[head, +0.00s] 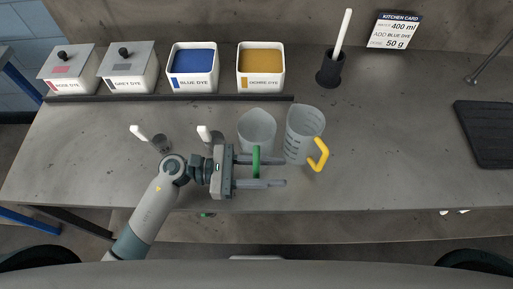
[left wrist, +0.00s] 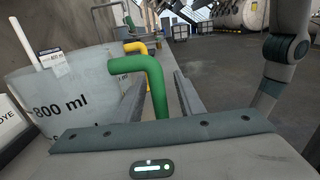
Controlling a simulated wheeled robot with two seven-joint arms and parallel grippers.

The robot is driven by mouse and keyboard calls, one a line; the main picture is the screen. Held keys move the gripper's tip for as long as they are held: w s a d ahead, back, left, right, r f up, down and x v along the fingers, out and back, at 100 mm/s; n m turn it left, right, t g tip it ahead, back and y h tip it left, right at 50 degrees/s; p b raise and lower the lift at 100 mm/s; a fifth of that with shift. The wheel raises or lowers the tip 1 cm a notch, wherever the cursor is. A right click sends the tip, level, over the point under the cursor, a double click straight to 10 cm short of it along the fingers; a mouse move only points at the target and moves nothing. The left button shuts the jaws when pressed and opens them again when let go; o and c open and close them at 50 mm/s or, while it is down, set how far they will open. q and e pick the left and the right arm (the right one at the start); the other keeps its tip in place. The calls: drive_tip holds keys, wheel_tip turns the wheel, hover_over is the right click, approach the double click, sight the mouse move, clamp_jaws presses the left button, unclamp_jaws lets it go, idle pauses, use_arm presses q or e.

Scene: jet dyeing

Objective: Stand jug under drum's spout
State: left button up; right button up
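A clear jug with a green handle (head: 257,126) stands on the worktop; its "800 ml" mark shows in the left wrist view (left wrist: 60,85). My left gripper (head: 268,171) is open, with one finger on each side of the green handle (left wrist: 152,78). A gap shows between handle and fingers. A second clear jug, with a yellow handle (head: 303,130), stands just to the right. A pale drum-like cylinder (left wrist: 243,14) shows far off in the left wrist view; I cannot make out a spout. My right gripper is not in view.
Along the back stand boxes of rose, grey, blue dye (head: 193,68) and ochre dye (head: 260,68). A dark holder (head: 330,70) with a white stick stands behind the jugs. Two small scoops (head: 160,143) lie left of them. A black mat (head: 487,133) lies at right; the worktop before it is clear.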

use_arm(q)
drive_tip(key=shift+c, duration=0.7)
clamp_jaws()
wheel_tip(320, 180, up, 18)
drive_tip(key=b, duration=0.3)
drive_tip(key=shift+b, duration=0.4)
